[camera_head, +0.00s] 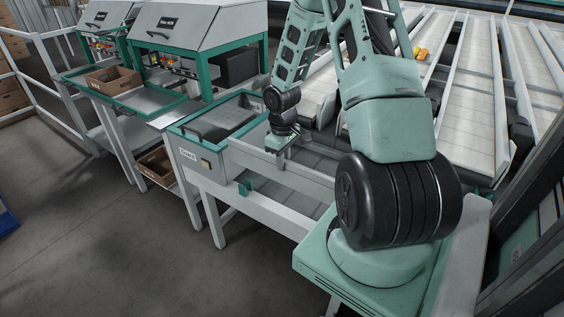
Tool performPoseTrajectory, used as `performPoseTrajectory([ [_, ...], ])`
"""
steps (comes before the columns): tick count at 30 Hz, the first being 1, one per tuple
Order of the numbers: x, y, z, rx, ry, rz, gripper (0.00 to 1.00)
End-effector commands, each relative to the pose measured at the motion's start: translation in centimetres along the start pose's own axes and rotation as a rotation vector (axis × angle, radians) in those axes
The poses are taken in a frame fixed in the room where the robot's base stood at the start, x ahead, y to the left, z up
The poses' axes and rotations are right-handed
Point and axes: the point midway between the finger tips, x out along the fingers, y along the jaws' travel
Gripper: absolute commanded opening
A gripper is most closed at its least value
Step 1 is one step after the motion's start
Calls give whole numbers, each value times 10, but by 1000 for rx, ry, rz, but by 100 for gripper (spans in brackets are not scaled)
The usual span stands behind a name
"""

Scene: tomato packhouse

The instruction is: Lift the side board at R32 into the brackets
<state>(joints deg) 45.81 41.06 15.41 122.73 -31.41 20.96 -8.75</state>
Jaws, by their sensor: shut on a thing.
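My gripper (282,146) reaches down from my arm onto the top edge of a long light-grey side board (254,160), near the board's middle, and is shut on it. The fingertips are small and partly dark here. The board stands on edge along the front of a conveyor station, above the frame's front rail (272,201). A green bracket (245,187) shows at the front below the board's left part. The board's right end is hidden behind my arm. I cannot tell whether the board touches the brackets. A small label plate (187,154) on the station is too small to read surely.
A green-rimmed bay (217,120) adjoins on the left, with hooded machines (182,27) and a cardboard box (113,79) beyond. White conveyor lanes (459,68) run behind my arm, with a few tomatoes (420,53). The grey floor (115,235) at front left is clear.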

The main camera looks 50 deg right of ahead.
Motion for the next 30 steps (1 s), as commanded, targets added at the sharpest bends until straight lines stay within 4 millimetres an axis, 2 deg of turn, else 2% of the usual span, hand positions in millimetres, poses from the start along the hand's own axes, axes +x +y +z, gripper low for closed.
performPoseTrajectory([
  [30, 89, -1, -2, 1, 0, 0, 0],
])
